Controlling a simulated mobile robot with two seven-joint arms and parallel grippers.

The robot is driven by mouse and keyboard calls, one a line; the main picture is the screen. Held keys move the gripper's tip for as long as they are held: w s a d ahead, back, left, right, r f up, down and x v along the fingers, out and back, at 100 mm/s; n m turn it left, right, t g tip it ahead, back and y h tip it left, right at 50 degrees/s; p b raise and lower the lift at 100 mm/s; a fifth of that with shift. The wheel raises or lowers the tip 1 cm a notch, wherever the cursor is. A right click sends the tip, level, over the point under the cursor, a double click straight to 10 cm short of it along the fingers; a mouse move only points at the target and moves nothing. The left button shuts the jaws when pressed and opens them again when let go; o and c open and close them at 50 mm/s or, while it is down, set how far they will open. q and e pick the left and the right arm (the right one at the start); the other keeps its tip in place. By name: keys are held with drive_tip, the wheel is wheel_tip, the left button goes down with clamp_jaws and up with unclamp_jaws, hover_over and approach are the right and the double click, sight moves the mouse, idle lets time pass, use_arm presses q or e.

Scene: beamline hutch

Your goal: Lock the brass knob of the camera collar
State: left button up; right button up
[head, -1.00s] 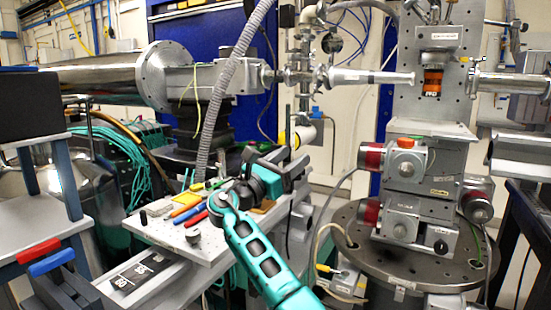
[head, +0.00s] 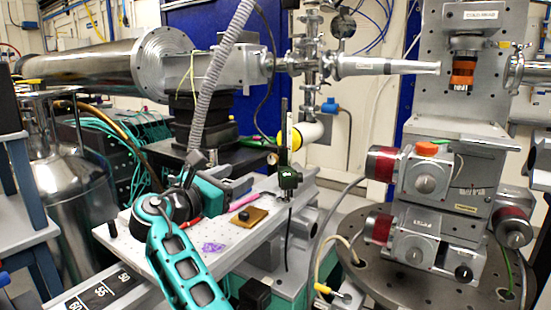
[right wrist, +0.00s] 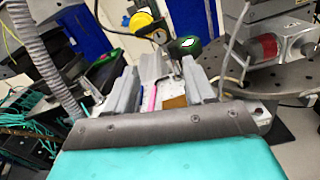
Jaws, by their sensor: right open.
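My right gripper (head: 222,192) is on a teal arm that reaches over the perforated plate (head: 125,238). In the right wrist view, its two grey fingers (right wrist: 160,75) stand apart with nothing gripped between them. Beyond the fingertips are a small dark green box (head: 288,177), probably the camera, on an upright post (head: 285,122). The box also shows in the right wrist view (right wrist: 185,47). A yellow and black part (right wrist: 145,22) is near the box. I cannot clearly pick out the brass knob or whether it is tight. My left gripper is out of view.
An orange-brown block (head: 250,217) and a purple scrap (head: 213,247) lie on the plate. A grey corrugated hose (head: 216,85) hangs behind my gripper. A motor stage with red parts (head: 383,164) stands right on a round base. A dark cable hangs below the green box.

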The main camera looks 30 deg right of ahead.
sight(271, 159)
drive_tip(key=b+x, duration=0.2)
drive_tip(key=x, duration=0.9)
drive_tip(key=shift+w+d, duration=0.15)
drive_tip(key=shift+d, duration=0.05)
drive_tip(key=shift+w+d+b, duration=0.25)
drive_tip(key=shift+d+b, duration=0.05)
drive_tip(key=shift+d, duration=0.4)
drive_tip(key=shift+c, duration=0.2)
clamp_jaws()
drive_tip(key=shift+r+p, duration=0.2)
drive_tip(key=shift+p, duration=0.15)
drive_tip(key=shift+m+p, duration=0.3)
drive_tip(key=shift+m, duration=0.4)
drive_tip(key=shift+f, duration=0.15)
